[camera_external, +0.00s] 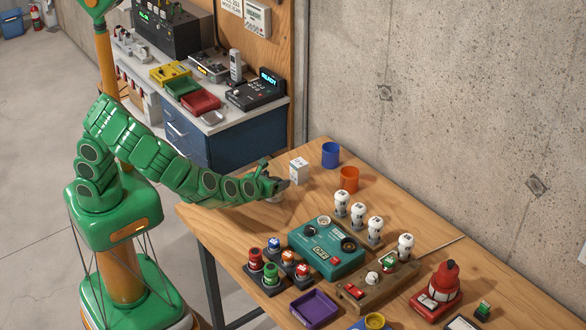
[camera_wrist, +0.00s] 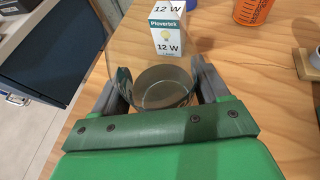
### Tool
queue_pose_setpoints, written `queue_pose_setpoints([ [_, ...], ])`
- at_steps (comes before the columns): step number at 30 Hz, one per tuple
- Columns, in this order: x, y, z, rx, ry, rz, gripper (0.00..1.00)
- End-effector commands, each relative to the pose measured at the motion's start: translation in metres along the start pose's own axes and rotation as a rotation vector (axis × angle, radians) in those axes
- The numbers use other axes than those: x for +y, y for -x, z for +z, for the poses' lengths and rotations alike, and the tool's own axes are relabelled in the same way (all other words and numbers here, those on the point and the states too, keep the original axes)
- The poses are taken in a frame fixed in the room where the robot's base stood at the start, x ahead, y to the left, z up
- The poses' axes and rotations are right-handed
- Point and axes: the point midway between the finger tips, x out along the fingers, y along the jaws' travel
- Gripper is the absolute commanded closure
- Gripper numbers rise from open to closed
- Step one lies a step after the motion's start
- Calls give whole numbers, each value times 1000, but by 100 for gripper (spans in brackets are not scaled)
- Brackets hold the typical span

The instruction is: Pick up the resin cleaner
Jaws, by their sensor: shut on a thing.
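In the external view my gripper (camera_external: 277,188) is low over the back left part of the wooden table. Only a small pale bit of the container (camera_external: 274,199) shows beneath it. I cannot tell whether it touches the table.
A white bulb box (camera_external: 299,171) stands just beyond my gripper. A blue cup (camera_external: 330,155) and an orange cup (camera_external: 349,179) stand behind. Bulbs (camera_external: 358,217) on stands, a teal device (camera_external: 326,248) and a purple tray (camera_external: 316,308) fill the right side. The table's left corner is clear.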

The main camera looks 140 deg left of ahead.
Motion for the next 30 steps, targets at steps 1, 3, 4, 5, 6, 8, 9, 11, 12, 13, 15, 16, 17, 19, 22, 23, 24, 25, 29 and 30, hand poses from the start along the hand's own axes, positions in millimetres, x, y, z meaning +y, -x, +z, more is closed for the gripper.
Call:
queue_pose_setpoints([
  [1,0,1,2,0,1,0,65],
  [3,0,2,4,0,1,-1,65],
  [4,0,2,5,0,2,0,65],
  [5,0,3,6,0,2,-1,65],
  [6,0,4,8,0,2,-1,65],
  [8,0,5,12,0,1,-1,65],
  [9,0,6,14,0,1,-1,65],
  [11,0,8,18,0,1,-1,65],
  [12,0,9,22,0,1,-1,65],
  [13,0,10,24,0,1,-1,65],
  [15,2,14,29,-1,0,-2,65],
  [16,3,15,31,-1,0,-1,65],
  [17,5,16,32,-2,0,-1,65],
  [19,9,20,36,-2,1,-1,65],
  [22,14,26,42,-1,2,-1,65],
  [23,15,27,43,-1,2,-1,65],
  [24,17,29,45,-1,2,-1,65],
  [25,18,31,46,-1,2,-1,65],
  [29,24,38,53,-1,1,-2,65],
  [30,27,40,55,-1,2,-1,65],
])
